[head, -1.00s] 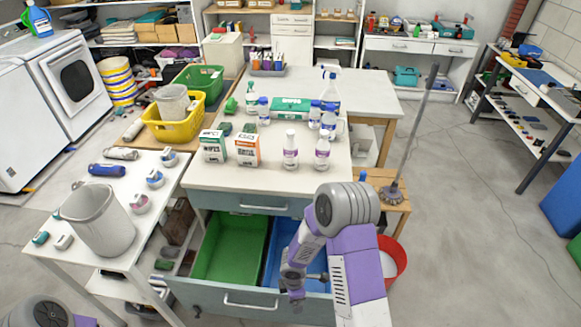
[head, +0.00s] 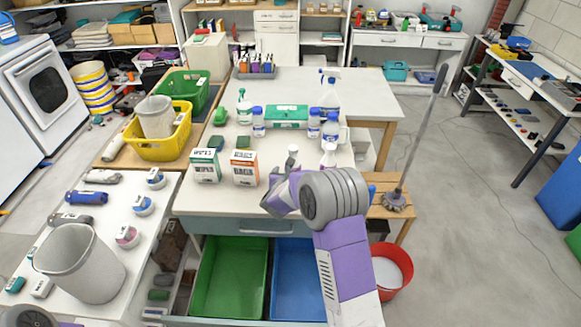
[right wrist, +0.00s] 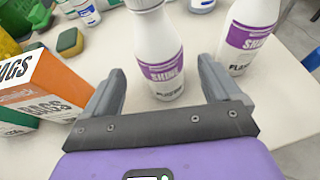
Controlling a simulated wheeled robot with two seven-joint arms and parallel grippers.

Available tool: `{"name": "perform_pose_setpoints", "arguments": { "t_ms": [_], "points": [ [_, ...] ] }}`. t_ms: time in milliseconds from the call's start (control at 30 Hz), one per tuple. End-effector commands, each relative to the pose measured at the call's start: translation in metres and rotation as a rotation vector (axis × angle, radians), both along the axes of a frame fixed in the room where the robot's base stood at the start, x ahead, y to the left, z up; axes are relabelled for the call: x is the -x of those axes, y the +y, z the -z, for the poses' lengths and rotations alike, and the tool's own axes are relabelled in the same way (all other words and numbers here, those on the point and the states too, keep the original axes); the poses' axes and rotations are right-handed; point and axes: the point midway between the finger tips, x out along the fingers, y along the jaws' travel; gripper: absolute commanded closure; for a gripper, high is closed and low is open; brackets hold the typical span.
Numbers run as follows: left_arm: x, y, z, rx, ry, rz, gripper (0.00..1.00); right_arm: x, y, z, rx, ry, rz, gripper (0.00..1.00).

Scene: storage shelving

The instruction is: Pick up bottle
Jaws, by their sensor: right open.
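A white bottle with a purple SHINE label (right wrist: 160,65) stands upright between the spread fingers of my right gripper (right wrist: 160,78) in the right wrist view. In the head view its top (head: 293,153) shows just beyond the right gripper (head: 280,192), which hides its body. The right gripper is open and not closed on it. A second, similar bottle (right wrist: 250,35) stands to the right, outside the fingers; its top (head: 328,154) shows above my forearm in the head view. Only a piece of my left arm shows at the lower left; its gripper is out of view.
White box (head: 205,166) and orange-white box (head: 245,168) stand left of the gripper. Behind are blue-capped bottles (head: 258,122), a spray bottle (head: 330,95) and a green box (head: 288,115). The open drawer holds green (head: 230,275) and blue (head: 297,280) bins.

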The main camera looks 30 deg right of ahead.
Motion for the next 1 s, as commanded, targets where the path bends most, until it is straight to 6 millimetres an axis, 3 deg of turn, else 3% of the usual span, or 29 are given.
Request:
{"name": "perform_pose_setpoints", "arguments": {
  "t_ms": [200, 400, 667, 1000],
  "points": [
    [-0.001, 0.0, 0.005, 0.0, -0.001, 0.0, 0.57, -0.019, -0.019, 0.021, -0.001, 0.002, 0.001, 0.09],
    [-0.001, 0.0, 0.006, 0.0, -0.001, 0.0, 0.57, -0.032, -0.029, 0.025, -0.003, 0.0, 0.0, 0.09],
    [-0.001, 0.0, 0.006, 0.0, -0.001, 0.0, 0.57, -0.033, -0.03, 0.025, -0.002, 0.001, -0.001, 0.09],
    [-0.001, 0.0, 0.006, 0.0, -0.002, -0.001, 0.57, -0.033, -0.03, 0.025, -0.003, 0.0, 0.0, 0.62]
  ]
}}
